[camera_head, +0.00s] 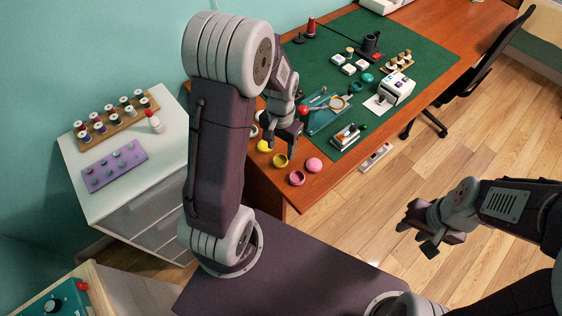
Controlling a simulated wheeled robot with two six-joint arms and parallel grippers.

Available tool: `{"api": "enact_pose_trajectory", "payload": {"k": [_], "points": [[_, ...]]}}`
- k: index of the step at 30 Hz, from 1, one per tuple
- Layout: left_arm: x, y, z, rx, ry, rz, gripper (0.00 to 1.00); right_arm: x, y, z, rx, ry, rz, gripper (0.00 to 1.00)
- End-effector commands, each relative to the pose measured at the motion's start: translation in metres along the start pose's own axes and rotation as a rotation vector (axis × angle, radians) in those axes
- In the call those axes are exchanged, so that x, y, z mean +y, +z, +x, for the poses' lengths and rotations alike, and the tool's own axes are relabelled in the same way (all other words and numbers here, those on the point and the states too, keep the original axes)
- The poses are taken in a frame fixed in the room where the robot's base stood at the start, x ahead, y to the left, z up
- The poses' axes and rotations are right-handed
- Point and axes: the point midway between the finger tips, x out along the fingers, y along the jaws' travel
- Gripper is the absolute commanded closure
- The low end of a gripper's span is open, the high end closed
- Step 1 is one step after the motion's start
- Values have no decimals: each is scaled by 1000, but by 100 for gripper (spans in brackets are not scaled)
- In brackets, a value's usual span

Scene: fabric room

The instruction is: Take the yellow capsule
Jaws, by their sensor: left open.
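Two yellow pieces lie on the near left corner of the wooden desk. One yellow piece (264,146) looks rounded and is partly behind my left gripper. The other yellow piece (280,160) looks like an open cup with a darker inside. I cannot tell whether they are halves of one capsule. My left gripper (281,147) points down, open, just above and beside these pieces. I see nothing between its fingers. My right gripper (417,238) is apart from the desk, over the floor at the right, with its fingers spread and empty.
A pink ball (314,164) and a pink open cup (296,178) lie close by at the desk edge. A red ball (303,111) is near the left gripper. A teal tray (322,121) and a green mat (425,50) lie behind. A white cabinet (125,183) stands left.

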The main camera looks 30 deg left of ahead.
Motion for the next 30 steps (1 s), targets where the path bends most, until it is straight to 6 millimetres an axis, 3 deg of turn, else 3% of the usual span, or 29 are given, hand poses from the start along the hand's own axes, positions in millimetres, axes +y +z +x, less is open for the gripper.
{"api": "enact_pose_trajectory", "payload": {"k": [9,17,18,23,30], "points": [[1,1,46,-2,0,0,45,0,1,12,0,0,0,64],[1,0,51,2,0,0,45,0,1,11,0,0,0,64],[1,0,51,2,0,0,48,0,1,11,0,0,0,64],[1,0,51,2,0,0,93,0,1,11,0,0,0,64],[1,0,51,2,0,0,96,0,1,11,0,0,0,64]]}}
